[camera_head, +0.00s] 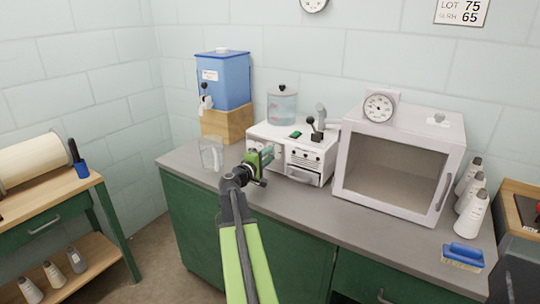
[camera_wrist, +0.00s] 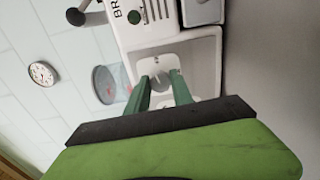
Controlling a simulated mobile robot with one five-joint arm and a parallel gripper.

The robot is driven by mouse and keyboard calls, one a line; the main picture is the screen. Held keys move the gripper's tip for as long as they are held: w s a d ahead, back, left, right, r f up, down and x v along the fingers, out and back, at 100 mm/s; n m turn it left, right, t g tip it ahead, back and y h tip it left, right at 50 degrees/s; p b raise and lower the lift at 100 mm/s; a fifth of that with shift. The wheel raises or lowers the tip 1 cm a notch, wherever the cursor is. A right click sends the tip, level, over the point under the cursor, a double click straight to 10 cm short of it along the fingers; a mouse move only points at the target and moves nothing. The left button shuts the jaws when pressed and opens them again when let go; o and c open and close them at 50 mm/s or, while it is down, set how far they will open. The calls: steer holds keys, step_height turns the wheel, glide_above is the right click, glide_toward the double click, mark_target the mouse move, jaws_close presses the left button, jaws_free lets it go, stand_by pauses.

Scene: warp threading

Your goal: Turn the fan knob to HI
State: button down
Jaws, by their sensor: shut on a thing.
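The white machine (camera_head: 292,150) stands on the grey counter, with a green button on top and small dials on its front. My gripper (camera_head: 266,158) is at the left end of its front. The knob sits on a white plate on the machine's panel (camera_wrist: 200,58). The HI mark and the knob's pointer are too small to read. My gripper hides the knob in the head view.
A clear beaker (camera_head: 211,153) stands left of my gripper. A blue water tank (camera_head: 223,80) sits on a wooden block behind. A white oven-like box (camera_head: 398,165) with a dial is on the right, near several white bottles (camera_head: 470,190) and a blue brush (camera_head: 463,256).

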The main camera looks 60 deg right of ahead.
steer(key=shift+s+f+m, duration=0.1)
steer(key=shift+s+m, duration=0.05)
steer(key=shift+m, duration=1.15)
steer(key=c, duration=1.1)
jaws_free()
steer(key=shift+a, duration=0.1)
